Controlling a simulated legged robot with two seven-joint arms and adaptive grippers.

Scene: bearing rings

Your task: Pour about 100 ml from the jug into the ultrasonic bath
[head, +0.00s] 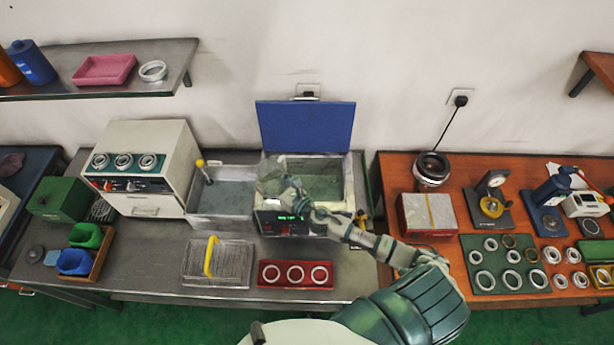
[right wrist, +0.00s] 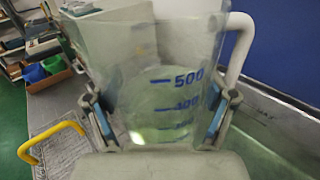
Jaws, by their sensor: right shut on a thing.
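The clear jug (right wrist: 150,75) has blue volume marks, with 500 and 400 readable, and pale greenish liquid inside. Its exact level is hard to read. My right gripper (right wrist: 160,118) is shut on the jug, with one finger on each side. In the head view the jug (head: 270,181) is over the left part of the ultrasonic bath (head: 349,187), whose blue lid (head: 305,127) stands open at the back. The bath holds greyish-green liquid, and its front display is lit. I cannot tell whether any liquid is flowing. My left gripper is not in view.
A grey open tank (head: 220,222) with a yellow-handled tool stands left of the bath. In front are a wire basket (head: 217,265) with a yellow handle and a red tray (head: 296,280) of rings. A white-fronted machine (head: 141,165) stands left. The orange bench is crowded with rings and gauges.

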